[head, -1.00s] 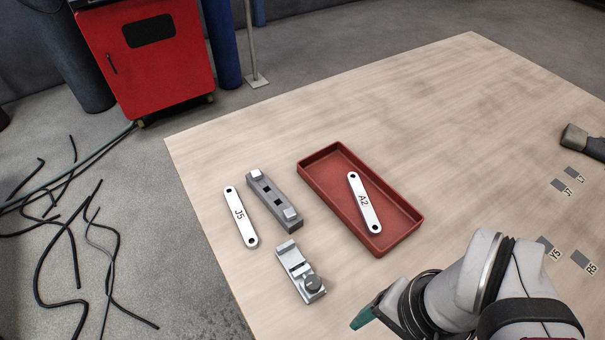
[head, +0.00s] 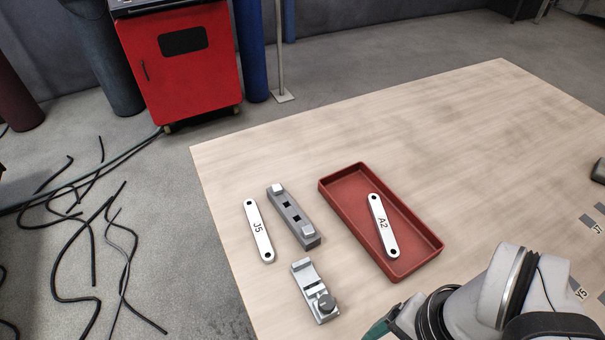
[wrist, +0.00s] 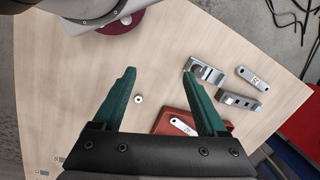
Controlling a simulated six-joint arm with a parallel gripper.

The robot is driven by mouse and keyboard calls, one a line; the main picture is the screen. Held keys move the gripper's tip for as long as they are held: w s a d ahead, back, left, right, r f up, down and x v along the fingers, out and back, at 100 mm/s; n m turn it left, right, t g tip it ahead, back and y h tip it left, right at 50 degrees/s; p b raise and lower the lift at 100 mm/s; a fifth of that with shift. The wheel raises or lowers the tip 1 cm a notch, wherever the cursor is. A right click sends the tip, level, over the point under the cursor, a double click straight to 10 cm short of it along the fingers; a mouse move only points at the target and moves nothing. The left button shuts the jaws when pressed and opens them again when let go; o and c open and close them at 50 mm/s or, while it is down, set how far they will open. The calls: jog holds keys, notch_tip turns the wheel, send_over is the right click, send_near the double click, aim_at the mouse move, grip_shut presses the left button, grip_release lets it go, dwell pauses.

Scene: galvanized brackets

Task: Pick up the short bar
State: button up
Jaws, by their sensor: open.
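Two pale bars with a hole at each end are in view, and I cannot tell which is shorter. The bar marked A2 (head: 384,226) lies inside the red tray (head: 427,252); it also shows in the wrist view (wrist: 182,126). The bar marked J5 (head: 258,230) lies flat on the table left of the grey block; it also shows in the wrist view (wrist: 252,77). My gripper (wrist: 160,72) has its green fingers spread wide with nothing between them, above the table. In the head view only part of a green finger shows at the bottom edge.
A small round piece (wrist: 138,98) lies on the table in the wrist view. Labelled grey patches lie at right. The table behind the tray is clear.

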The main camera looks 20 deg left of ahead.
jog(key=w+a+r+n, duration=0.2)
jog(key=w+a+n, duration=0.4)
jog(key=w, duration=0.6)
jog(key=n+h, duration=0.2)
jog(key=n, duration=0.5)
send_over(263, 242)
notch_tip(263, 242, down, 9)
notch_tip(263, 242, down, 15)
jog(key=shift+f, duration=0.15)
grip_shut()
